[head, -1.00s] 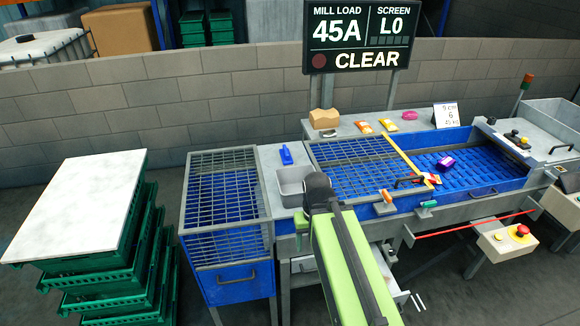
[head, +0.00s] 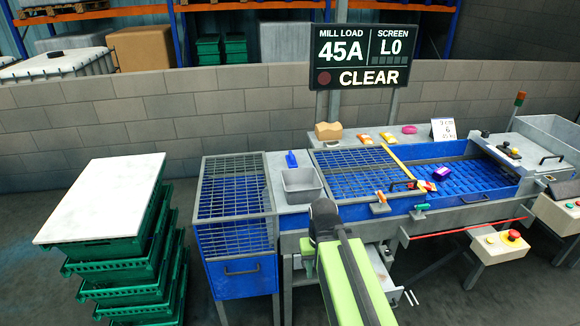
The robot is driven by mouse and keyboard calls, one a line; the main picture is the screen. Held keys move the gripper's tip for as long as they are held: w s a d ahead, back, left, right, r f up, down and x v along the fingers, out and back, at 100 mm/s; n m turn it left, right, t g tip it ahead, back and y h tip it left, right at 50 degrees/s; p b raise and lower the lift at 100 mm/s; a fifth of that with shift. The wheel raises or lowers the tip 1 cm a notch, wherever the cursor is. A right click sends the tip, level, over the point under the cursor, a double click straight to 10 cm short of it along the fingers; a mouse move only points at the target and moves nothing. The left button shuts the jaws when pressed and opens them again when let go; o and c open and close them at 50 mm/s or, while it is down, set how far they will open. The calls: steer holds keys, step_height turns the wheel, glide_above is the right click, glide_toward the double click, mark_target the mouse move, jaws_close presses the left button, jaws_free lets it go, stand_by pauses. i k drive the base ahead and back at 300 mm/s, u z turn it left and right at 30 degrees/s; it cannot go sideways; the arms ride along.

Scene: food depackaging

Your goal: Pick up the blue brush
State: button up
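The blue brush (head: 291,160) lies on the grey metal top (head: 278,181) between the mesh-covered blue bin and the long blue machine, just behind a grey tub. My arm reaches in from the bottom of the head view, with its dark end (head: 324,215) in front of the tub and short of the brush. The gripper's fingers are hidden behind the arm's end, so I cannot tell whether they are open or shut. Nothing of the brush is covered by the arm.
The grey tub (head: 302,185) stands between my arm's end and the brush. A mesh-covered blue bin (head: 236,205) is to the left. A yellow bar (head: 402,167) crosses the machine. Stacked green crates (head: 112,262) stand left, with clear floor before the bin.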

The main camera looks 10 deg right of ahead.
mark_target(291, 162)
steer(key=u, duration=1.1)
steer(key=i, duration=0.95)
steer(key=z, duration=0.3)
